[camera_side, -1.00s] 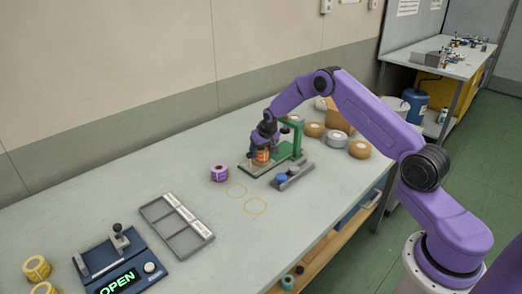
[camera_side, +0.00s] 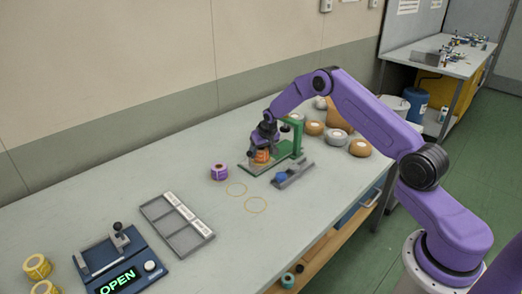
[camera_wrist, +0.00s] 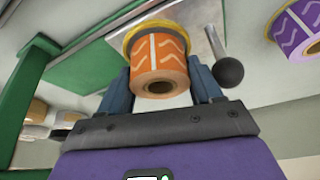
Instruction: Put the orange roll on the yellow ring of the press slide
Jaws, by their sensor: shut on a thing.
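The orange roll (camera_wrist: 158,65) is between the two fingers of my gripper (camera_wrist: 160,92) in the wrist view, with white wavy marks and its hollow core facing the camera. The yellow ring (camera_wrist: 150,27) shows right behind the roll's far end; I cannot tell whether they touch. The grey press slide (camera_wrist: 185,43) lies beneath, with a dark ball knob (camera_wrist: 229,71) at its right. In the side view my gripper (camera_side: 262,158) is shut on the orange roll (camera_side: 262,156), low over the slide at the green press (camera_side: 292,145).
A purple roll (camera_side: 219,172) stands left of the press. A grey holder (camera_side: 294,174) with a blue piece sits in front of it. Brown rolls (camera_side: 360,148) stand to the right. A grey tray (camera_side: 177,226) and a blue OPEN device (camera_side: 121,264) are at left. Two drawn circles (camera_side: 256,204) are bare.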

